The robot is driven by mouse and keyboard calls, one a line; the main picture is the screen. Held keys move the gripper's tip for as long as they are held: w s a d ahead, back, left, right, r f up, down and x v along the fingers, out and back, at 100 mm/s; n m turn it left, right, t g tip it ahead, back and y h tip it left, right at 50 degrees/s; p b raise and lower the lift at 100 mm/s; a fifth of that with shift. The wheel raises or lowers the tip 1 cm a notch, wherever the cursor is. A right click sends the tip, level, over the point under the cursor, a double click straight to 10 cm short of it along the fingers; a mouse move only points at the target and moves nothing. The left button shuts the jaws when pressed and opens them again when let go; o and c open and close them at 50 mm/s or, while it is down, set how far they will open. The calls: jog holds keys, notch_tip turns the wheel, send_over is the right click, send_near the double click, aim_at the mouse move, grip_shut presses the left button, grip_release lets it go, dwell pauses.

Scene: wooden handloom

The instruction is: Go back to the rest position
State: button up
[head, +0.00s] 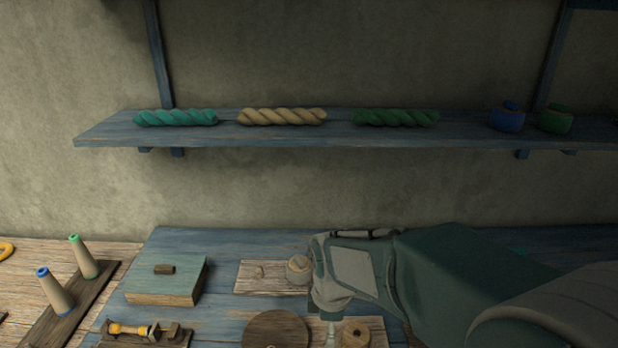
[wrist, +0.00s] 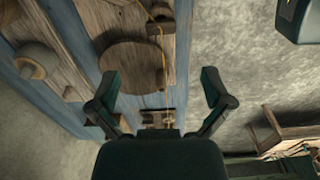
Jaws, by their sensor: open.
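My gripper (wrist: 160,98) shows in the wrist view with its two dark green fingers spread wide apart. It is open, and nothing is between the fingers. Past the fingers lie the table's blue planks and a round wooden disc (wrist: 137,67). In the head view my arm reaches in from the right over the blue table (head: 220,243). The fingers are hidden there behind the arm and the lower edge.
A shelf (head: 335,135) holds twisted skeins, including a teal one (head: 176,118), and two coiled bundles. A box (head: 165,284), the round disc (head: 275,330) and a spool (head: 355,334) are on the table. Cones (head: 56,292) stand on a board at left.

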jog(key=s+d+r+m+t, duration=0.5)
jog(key=s+d+r+m, duration=0.5)
jog(key=m, duration=0.7)
notch_tip(320, 180, up, 2)
jog(key=s, duration=0.2)
jog(key=shift+s+d+t, duration=0.15)
jog(key=shift+s+t, duration=0.15)
jog(key=shift+s, duration=0.05)
